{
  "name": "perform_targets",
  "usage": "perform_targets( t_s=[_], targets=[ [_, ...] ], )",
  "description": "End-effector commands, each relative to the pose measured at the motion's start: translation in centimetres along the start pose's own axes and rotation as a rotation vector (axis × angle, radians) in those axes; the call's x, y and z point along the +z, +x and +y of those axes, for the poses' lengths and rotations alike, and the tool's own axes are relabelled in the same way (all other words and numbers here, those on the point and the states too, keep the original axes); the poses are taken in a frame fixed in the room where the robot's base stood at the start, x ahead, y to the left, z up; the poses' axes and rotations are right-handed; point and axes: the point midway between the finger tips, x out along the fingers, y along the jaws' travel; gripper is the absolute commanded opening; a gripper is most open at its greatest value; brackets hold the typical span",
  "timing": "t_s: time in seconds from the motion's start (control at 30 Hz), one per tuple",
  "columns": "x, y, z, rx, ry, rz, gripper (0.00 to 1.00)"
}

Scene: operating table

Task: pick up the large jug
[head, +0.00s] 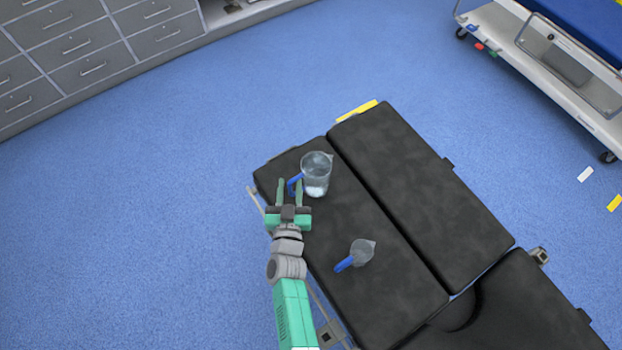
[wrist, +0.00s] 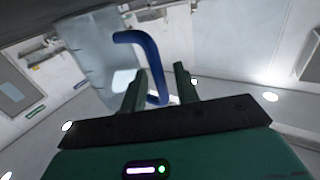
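The large jug (head: 317,174) is clear with a blue handle (head: 294,185) and stands upright near the far end of the black operating table (head: 390,270). My gripper (head: 289,184) is open at the jug's left side, by the handle. In the wrist view the jug (wrist: 92,55) is at the upper left, and its blue handle (wrist: 150,62) comes down between the two green fingers of my gripper (wrist: 158,85). The fingers stand apart. I cannot tell whether either one touches the handle.
A smaller clear jug (head: 363,251) with a blue handle lies or stands nearer on the same table section. A second black pad (head: 425,180) lies to the right. Grey drawers (head: 90,50) stand at the upper left and a white trolley (head: 560,75) at the upper right.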

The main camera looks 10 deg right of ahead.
Motion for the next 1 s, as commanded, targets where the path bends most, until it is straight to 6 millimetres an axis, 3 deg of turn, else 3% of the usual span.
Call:
perform_targets(
  t_s=[0.27, 0.4, 0.43, 1.0],
  targets=[
    [-0.02, 0.55, -0.01, -0.001, 0.0, -0.001, 0.31],
    [-0.03, 0.54, -0.01, -0.001, 0.0, -0.001, 0.03],
    [-0.03, 0.54, -0.01, -0.001, 0.0, -0.001, 0.0],
    [-0.81, 0.55, -0.01, 0.0, -0.001, 0.001, 0.0]
  ],
)
